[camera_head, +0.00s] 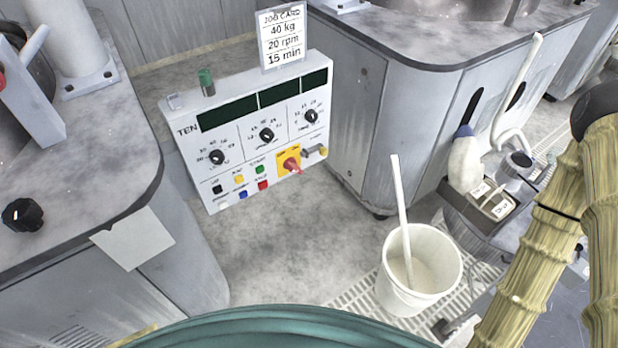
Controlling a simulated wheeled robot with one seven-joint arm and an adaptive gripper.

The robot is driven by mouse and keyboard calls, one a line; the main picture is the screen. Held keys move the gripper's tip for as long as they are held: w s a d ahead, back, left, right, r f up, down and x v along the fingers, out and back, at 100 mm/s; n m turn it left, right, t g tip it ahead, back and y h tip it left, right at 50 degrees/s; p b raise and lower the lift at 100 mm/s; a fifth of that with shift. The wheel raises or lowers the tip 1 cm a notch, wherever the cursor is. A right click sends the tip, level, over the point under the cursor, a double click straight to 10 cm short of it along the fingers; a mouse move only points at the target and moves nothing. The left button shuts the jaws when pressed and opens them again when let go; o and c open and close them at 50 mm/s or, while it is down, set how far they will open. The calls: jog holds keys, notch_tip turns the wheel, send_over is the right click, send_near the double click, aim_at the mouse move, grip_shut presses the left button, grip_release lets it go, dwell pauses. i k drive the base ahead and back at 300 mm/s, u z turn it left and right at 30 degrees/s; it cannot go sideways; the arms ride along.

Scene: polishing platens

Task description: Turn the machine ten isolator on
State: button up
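The machine ten control panel (240,150) is a white box marked "TEN", standing between two grey machines. Its isolator (291,164) is a red rotary handle on a yellow plate at the panel's lower right. The handle sits tilted, pointing down to the right; its marks are too small to read. Three black dials and several coloured buttons are on the same face. My gripper is not in view. Part of my arm, in a ribbed yellowish cover, shows at the right edge, well apart from the panel.
A white bucket (391,299) with a stick in it stands on the floor grating at centre right. A job card (282,38) stands above the panel. A tray (489,203) holds small items at right. Bare floor (290,250) lies in front of the panel.

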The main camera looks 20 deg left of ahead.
aim_at(291, 164)
jog(key=k, duration=0.55)
jog(key=u, duration=0.7)
jog(key=i, duration=0.5)
jog(key=u, duration=0.05)
